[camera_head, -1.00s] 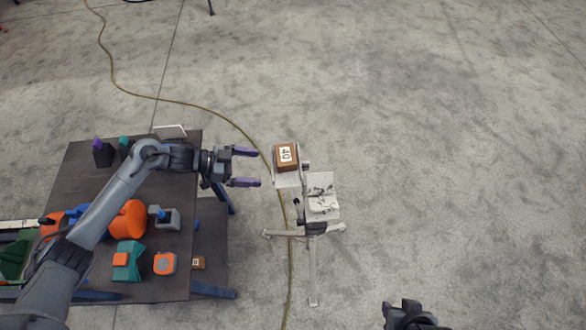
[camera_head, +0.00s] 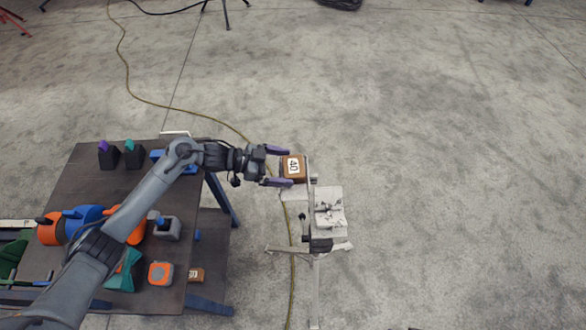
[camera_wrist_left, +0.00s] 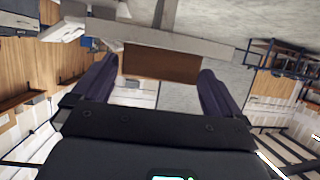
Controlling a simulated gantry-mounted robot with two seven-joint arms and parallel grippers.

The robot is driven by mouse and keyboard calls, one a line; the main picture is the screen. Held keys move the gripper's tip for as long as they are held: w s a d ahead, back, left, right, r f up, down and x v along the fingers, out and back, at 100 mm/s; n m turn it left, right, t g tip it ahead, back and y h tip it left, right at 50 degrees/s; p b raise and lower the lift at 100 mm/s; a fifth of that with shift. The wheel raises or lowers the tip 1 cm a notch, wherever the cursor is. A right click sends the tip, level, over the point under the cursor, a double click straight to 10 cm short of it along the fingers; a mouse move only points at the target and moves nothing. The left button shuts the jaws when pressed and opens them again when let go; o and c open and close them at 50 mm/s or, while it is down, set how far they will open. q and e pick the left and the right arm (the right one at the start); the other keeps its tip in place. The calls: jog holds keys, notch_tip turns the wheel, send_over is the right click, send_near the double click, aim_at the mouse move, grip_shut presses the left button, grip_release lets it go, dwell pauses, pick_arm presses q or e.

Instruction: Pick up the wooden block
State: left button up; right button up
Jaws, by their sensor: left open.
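The wooden block (camera_head: 294,167) is brown with a white label reading 40 and sits on a light-coloured stand (camera_head: 317,228). My left gripper (camera_head: 284,167) is open, its two purple fingers reaching to the block, one at its far side and one at its near side. In the left wrist view the block (camera_wrist_left: 162,66) shows between the open fingers (camera_wrist_left: 158,85), with a gap on each side. Whether either finger touches it I cannot tell. My right gripper is not clearly visible; only a small dark piece shows at the bottom edge.
A dark table (camera_head: 70,190) on the left holds orange, blue and teal parts. A smaller wooden block (camera_head: 196,275) lies on a lower surface beside it. A yellow cable (camera_head: 170,103) runs along the floor. The concrete floor on the right is clear.

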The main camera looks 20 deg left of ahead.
aim_at(286, 166)
pick_arm(q)
jog(key=shift+x, duration=1.85)
jog(key=shift+r, duration=0.15)
jog(key=shift+c, duration=0.2)
jog(key=c, duration=0.8)
jog(key=shift+r, duration=0.1)
